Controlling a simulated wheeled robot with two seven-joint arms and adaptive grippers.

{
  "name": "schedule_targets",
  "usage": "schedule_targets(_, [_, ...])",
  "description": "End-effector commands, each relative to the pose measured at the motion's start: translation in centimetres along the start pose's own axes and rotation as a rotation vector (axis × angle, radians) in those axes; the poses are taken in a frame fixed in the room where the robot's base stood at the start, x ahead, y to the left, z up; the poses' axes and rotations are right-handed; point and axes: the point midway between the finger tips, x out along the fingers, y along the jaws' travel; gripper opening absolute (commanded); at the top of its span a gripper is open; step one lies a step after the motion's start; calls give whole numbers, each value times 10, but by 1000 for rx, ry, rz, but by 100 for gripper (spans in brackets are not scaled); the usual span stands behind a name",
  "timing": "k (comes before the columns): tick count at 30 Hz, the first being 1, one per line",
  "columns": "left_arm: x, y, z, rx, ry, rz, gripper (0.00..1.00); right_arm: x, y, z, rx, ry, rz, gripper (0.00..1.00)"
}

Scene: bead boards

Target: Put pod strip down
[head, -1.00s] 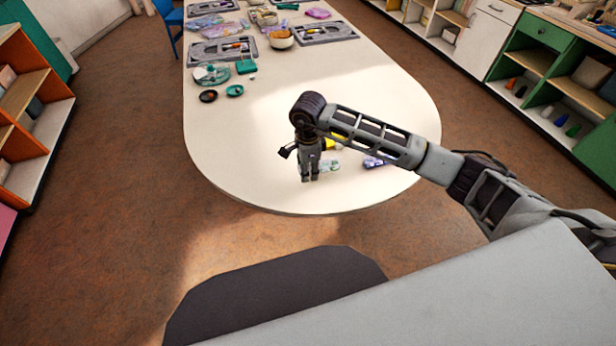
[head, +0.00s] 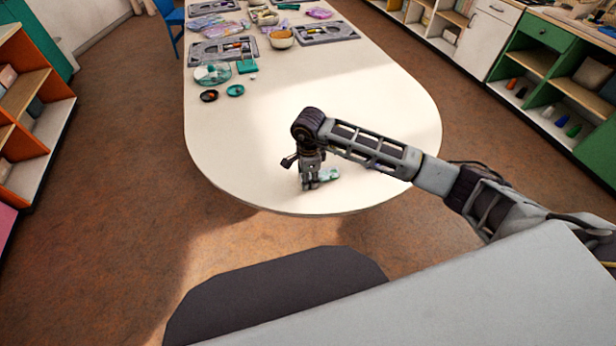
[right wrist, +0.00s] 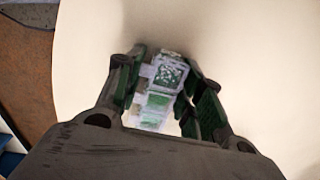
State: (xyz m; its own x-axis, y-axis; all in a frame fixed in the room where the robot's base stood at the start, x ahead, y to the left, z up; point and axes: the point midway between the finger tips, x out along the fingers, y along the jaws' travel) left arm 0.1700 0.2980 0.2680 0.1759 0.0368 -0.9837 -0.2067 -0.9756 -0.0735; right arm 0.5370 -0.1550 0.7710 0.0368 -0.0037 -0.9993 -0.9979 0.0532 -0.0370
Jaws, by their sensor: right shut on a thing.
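The pod strip (right wrist: 158,98) is a row of clear compartments with green and pale contents. It lies between the fingers of my right gripper (right wrist: 163,92) in the right wrist view, and the gripper is shut on it. In the head view, my right gripper (head: 310,183) points down over the near end of the table, and the strip (head: 331,174) sticks out to its right. The strip looks close to the tabletop, but I cannot tell whether it touches. My left gripper is not in view.
The cream table (head: 240,150) is bare around the gripper. Its rounded near edge is just in front. Farther back are a teal dish (head: 236,90), a dark dish (head: 209,96), a clear round box (head: 212,74), a bowl (head: 281,39) and grey bead boards (head: 328,31).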

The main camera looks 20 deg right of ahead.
Motion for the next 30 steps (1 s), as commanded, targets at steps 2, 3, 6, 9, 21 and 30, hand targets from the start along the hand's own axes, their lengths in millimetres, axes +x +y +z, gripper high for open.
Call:
schedule_targets(2, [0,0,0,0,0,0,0,0,0,0,0,0,-1,14])
schedule_targets(3, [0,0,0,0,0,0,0,0,0,0,0,-1,-1,14])
schedule_targets(6, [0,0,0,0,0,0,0,0,0,0,0,-1,-1,14])
schedule_targets(9, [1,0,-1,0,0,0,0,1,0,0,0,-1,-1,14])
schedule_targets(21, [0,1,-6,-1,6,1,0,2,0,0,0,-1,0,59])
schedule_targets(30, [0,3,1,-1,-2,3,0,2,0,0,0,-1,0,59])
